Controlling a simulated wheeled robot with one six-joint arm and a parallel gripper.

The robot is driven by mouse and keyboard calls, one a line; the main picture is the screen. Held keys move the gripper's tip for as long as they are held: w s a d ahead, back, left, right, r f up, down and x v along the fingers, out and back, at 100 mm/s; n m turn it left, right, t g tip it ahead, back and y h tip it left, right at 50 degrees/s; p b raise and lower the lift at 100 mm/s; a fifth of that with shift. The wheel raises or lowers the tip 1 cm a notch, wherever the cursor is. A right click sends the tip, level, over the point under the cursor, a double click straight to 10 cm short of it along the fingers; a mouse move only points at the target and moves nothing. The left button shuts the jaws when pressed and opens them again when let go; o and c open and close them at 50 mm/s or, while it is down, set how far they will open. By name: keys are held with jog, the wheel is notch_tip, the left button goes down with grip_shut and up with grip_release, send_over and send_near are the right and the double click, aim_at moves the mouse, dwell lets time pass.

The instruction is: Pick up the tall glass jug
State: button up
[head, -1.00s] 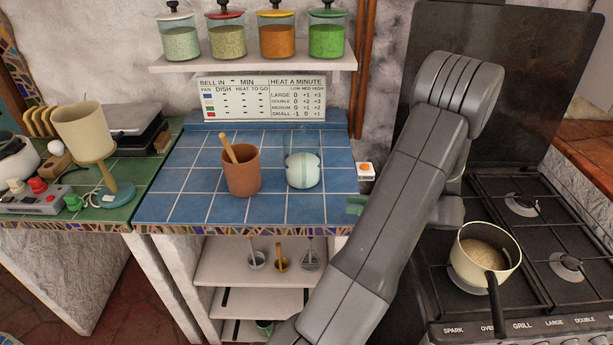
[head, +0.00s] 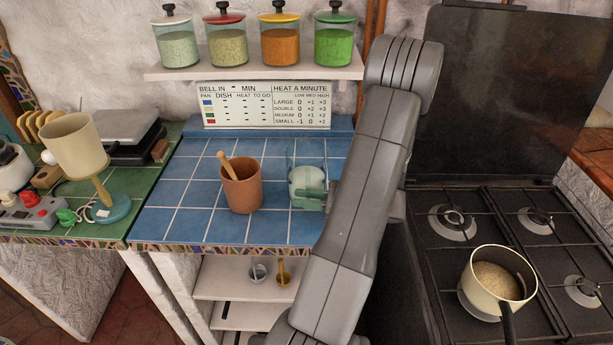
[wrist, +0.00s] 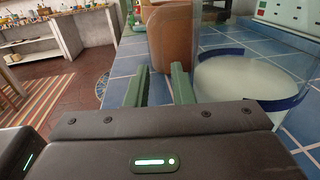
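The tall glass jug (head: 305,172) stands upright on the blue tiled counter, clear glass with a pale white lower part. In the wrist view the jug (wrist: 243,82) is at the right, outside the fingers. My gripper (head: 312,198) is low over the counter in front of the jug and partly covers its lower part. In the wrist view the green fingers of my gripper (wrist: 160,78) are apart with nothing between them. Whether a finger touches the jug I cannot tell.
A terracotta pot (head: 242,187) with a wooden stick stands left of the jug, beyond the fingertips in the wrist view (wrist: 173,35). A shelf (head: 255,72) with several jars hangs above. A stove with a cream saucepan (head: 497,280) is at the right.

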jog(key=shift+a, duration=0.6)
grip_shut()
dwell(1.0)
